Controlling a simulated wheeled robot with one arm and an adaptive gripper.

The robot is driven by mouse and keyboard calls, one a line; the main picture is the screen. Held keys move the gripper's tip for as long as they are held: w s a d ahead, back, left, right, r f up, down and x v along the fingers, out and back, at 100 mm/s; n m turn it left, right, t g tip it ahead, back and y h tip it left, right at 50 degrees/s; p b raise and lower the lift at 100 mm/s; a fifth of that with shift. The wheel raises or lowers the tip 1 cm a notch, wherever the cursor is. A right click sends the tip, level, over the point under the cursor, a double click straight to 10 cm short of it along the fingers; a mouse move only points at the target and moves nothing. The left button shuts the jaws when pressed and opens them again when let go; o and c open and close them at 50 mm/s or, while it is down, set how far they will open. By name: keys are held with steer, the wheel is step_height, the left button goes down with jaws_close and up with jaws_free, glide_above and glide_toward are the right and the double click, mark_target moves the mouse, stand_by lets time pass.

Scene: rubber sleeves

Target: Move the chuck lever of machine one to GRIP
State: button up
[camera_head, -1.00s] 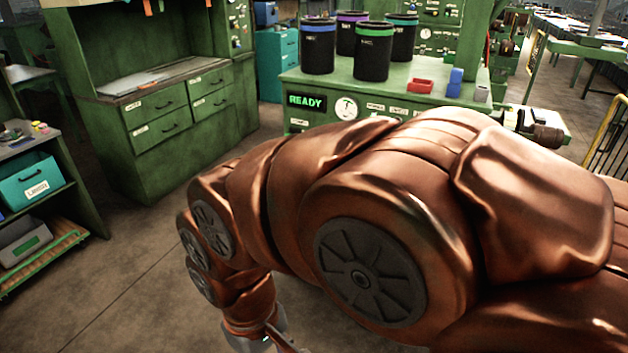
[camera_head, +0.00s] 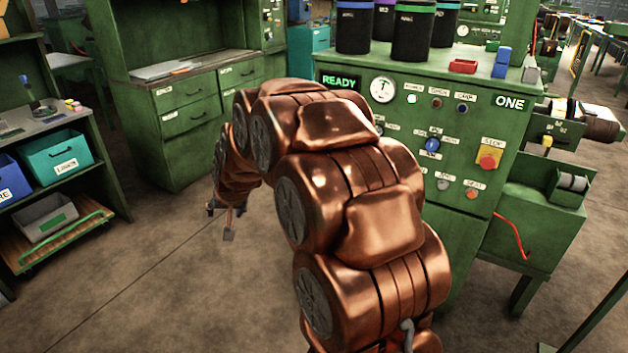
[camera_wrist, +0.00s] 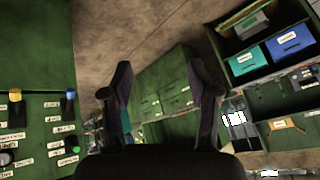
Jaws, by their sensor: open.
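Machine one (camera_head: 460,120) is a green cabinet in the head view, with a lit READY display (camera_head: 341,82), a gauge, several buttons and a plate reading ONE. A blue knob (camera_head: 432,145) sits mid-panel between small labels, and a yellow-topped piece (camera_head: 546,143) is at its right side. I cannot tell which is the chuck lever; the labels are too small. My gripper (camera_head: 228,222) hangs left of the machine, apart from it, partly behind my arm. In the wrist view my gripper (camera_wrist: 159,85) is open and empty. A panel there carries yellow (camera_wrist: 15,96) and blue (camera_wrist: 70,95) knobs.
Black canisters (camera_head: 412,32) with coloured bands, a red tray (camera_head: 463,66) and a blue block (camera_head: 502,62) stand on the machine. A shelf with bins (camera_head: 58,155) is at left, a drawer bench (camera_head: 196,100) behind. The floor between is clear.

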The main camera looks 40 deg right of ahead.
steer(key=w+d+f+m+t+h+b, duration=0.25)
steer(key=w+d+f, duration=0.35)
steer(key=d, duration=0.5)
steer(key=w+d+f+m+t+h+b, duration=0.2)
steer(key=w+d+f+m+h+b, duration=0.15)
steer(key=w+d, duration=0.65)
steer(key=s+d+f+m+h+b, duration=0.1)
steer(key=d+f+m+h+b, duration=0.2)
steer(key=d, duration=0.7)
steer(key=s+d+f+m+h+b, duration=0.1)
steer(key=s+d+f+h+b, duration=0.3)
steer(key=d, duration=0.7)
steer(key=shift+t+y, duration=0.4)
steer(key=shift+t, duration=0.05)
steer(key=w+d, duration=0.1)
steer(key=w, duration=0.1)
steer(key=w+d+p, duration=0.1)
steer(key=w, duration=0.1)
steer(key=w+d+f, duration=0.1)
steer(key=w+d, duration=0.1)
steer(key=shift+w, duration=0.3)
steer(key=shift+w+d+f, duration=0.1)
steer(key=shift+w+d, duration=0.4)
